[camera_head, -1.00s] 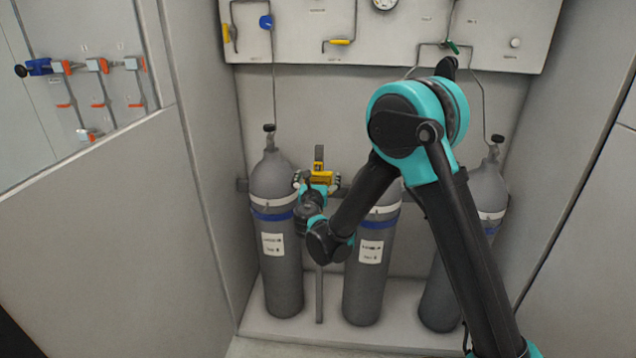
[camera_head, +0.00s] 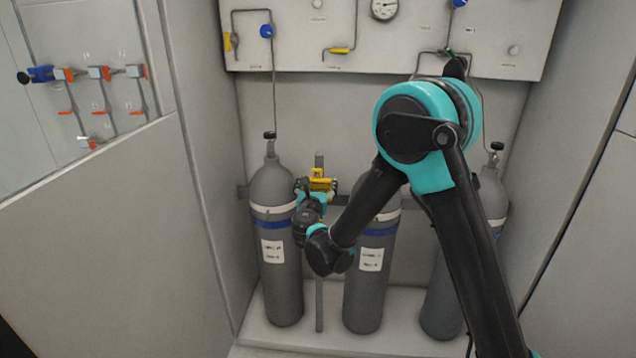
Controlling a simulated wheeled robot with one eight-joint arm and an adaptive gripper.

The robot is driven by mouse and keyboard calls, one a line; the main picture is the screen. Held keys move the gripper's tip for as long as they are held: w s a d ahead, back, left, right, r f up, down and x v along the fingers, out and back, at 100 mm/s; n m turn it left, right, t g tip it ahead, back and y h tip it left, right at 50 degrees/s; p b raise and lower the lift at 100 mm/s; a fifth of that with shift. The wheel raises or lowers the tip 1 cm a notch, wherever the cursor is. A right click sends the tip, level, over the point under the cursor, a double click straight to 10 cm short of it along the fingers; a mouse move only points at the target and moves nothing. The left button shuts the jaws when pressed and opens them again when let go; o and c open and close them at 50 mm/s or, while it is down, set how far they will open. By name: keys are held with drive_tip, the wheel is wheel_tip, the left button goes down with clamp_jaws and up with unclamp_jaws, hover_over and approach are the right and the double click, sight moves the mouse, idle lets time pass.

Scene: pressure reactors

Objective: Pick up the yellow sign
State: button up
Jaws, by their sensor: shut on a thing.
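The yellow sign (camera_head: 321,183) is a small yellow piece at the top of the grey upright post, between the left and the middle gas cylinder. My gripper (camera_head: 316,188) is at the sign, shut on it. The wrist and fingers cover the sign's lower left part. The fingertips are small and partly hidden, so the exact grip on the sign is hard to make out.
Grey gas cylinders stand at the left (camera_head: 276,250), middle (camera_head: 371,270) and right (camera_head: 440,300) on a low ledge. A wall panel (camera_head: 385,50) with valves and a gauge hangs above. My arm crosses in front of the middle and right cylinders.

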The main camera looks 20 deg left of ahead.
drive_tip(key=v, duration=1.5)
drive_tip(key=shift+s, duration=0.35)
drive_tip(key=shift+w, duration=0.1)
